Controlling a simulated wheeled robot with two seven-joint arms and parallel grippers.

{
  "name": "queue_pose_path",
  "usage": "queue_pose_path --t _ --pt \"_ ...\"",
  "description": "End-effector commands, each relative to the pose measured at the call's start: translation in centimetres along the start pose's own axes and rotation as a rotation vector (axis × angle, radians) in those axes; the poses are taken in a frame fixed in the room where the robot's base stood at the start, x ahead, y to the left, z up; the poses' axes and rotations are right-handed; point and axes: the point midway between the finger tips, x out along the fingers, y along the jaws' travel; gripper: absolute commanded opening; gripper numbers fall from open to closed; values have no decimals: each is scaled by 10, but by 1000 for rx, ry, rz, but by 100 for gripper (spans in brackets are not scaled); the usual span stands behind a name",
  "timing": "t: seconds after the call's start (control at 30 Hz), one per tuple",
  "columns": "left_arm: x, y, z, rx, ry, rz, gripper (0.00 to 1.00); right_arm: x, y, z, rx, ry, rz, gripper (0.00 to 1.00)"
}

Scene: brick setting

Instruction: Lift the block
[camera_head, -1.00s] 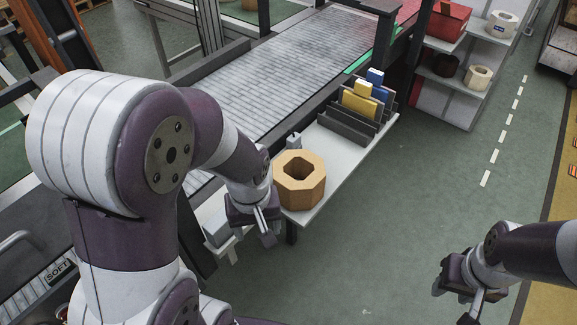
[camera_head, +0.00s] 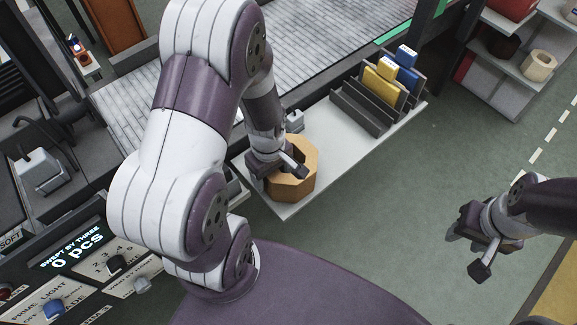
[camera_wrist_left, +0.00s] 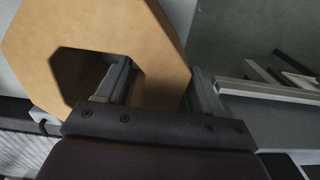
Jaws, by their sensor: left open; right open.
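The block is a tan octagonal ring (camera_head: 302,180) with a hole through its middle, standing on the white shelf (camera_head: 275,205). It fills the upper left of the left wrist view (camera_wrist_left: 100,25). My left gripper (camera_head: 285,166) is open at the block and covers part of it in the head view. In the left wrist view its fingers (camera_wrist_left: 163,80) straddle the block's right wall, one at the hole and one outside. I cannot tell whether they touch it. My right gripper (camera_head: 467,250) is open and empty, over the green floor at the right.
A dark slotted rack (camera_head: 365,108) with yellow (camera_head: 381,86) and blue (camera_head: 406,57) items stands at the shelf's far end. A small grey item (camera_head: 295,121) sits behind the block. A roller conveyor (camera_head: 310,40) runs behind the shelf. A control panel (camera_head: 75,262) is at lower left.

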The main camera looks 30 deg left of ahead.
Motion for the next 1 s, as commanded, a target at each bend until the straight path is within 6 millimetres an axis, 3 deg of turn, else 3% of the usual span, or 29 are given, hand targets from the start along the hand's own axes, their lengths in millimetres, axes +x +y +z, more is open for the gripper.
queue_pose_path --t 0.1,0.37,0.5,0.57,1.0 --pt "18 -1 0 0 -2 -2 67 2 0 0 0 0 0 43" --pt "21 0 0 0 0 1 64 2 0 0 0 0 0 43" --pt "21 0 0 0 0 0 18 2 0 0 0 0 0 43" --pt "20 0 0 0 0 0 0 2 0 0 0 0 0 43" --pt "20 0 0 0 0 0 0 2 0 0 0 0 0 43"
